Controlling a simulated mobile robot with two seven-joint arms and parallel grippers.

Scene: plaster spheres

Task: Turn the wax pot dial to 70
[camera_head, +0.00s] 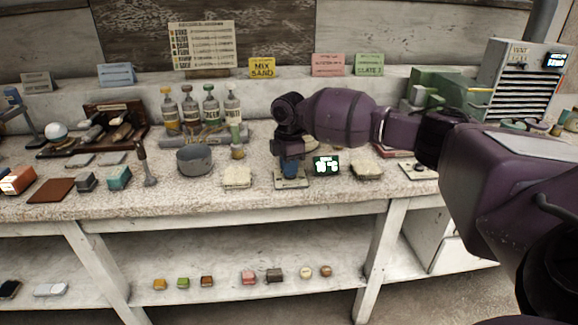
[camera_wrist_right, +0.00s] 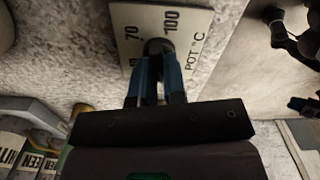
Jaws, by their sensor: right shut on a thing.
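The dial plate (camera_wrist_right: 190,60) is pale, marked 70, 100 and "POT °C" in the right wrist view. It also shows on the bench in the head view (camera_head: 293,184). The dark dial knob (camera_wrist_right: 157,46) sits on the plate between the blue fingers of my right gripper (camera_wrist_right: 158,62), which are shut on it. A pointer on the knob is not visible, so I cannot tell its setting. In the head view my right gripper (camera_head: 290,170) points down at the plate. A small dark display (camera_head: 326,165) with glowing digits stands right of it; the digits are not clear. My left gripper is not in view.
A grey pot (camera_head: 195,160) stands left of the dial. Pale blocks (camera_head: 237,177) lie on either side of the gripper. Several bottles (camera_head: 210,105) stand in a rack behind. A vented box (camera_head: 520,80) is at the back right. The bench front left of the dial has free room.

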